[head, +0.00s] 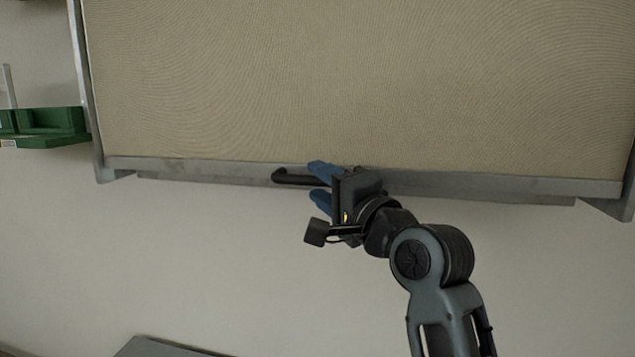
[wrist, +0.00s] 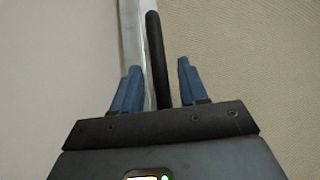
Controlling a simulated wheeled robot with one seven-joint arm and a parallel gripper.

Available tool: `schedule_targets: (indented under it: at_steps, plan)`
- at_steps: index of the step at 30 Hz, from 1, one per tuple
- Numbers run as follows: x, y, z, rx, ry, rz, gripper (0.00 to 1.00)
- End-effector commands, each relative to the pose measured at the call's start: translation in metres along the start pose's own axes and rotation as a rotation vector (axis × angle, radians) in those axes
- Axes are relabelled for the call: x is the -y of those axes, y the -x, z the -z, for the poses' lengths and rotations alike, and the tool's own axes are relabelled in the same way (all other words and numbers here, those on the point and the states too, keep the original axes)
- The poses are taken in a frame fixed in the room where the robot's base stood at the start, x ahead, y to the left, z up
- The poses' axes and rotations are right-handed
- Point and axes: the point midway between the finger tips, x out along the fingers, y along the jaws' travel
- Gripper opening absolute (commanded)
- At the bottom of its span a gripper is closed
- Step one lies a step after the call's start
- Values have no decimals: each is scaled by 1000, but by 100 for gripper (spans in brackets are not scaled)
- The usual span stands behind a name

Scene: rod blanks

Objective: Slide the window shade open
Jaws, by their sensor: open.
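The window shade (head: 380,80) is a beige fabric panel that fills the upper part of the head view; it also shows in the wrist view (wrist: 260,60). A grey bottom rail (head: 480,185) runs along its lower edge. A dark bar handle (head: 290,178) is on the rail, its right part hidden behind my gripper. My gripper (head: 315,185) has blue fingers and is at the handle. In the wrist view the handle (wrist: 157,60) runs between the two open fingers (wrist: 158,88), with a gap to the right finger. I cannot tell whether it touches the left one.
A grey side frame (head: 82,90) bounds the shade at the left, with another frame end (head: 615,200) at the right. A green bin (head: 50,122) sits at the far left. The wall below the shade is bare. A grey surface (head: 160,347) shows at the bottom edge.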

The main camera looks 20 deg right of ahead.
Motion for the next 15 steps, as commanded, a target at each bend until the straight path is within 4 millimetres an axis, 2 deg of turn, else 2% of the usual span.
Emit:
schedule_targets:
  at_steps: [6, 14, 15]
  plan:
    - [0, -15, 0, 1, 1, 0, 43]
    - [0, -16, 0, 0, 1, -1, 43]
    - [0, -16, 0, 0, 1, 0, 39]
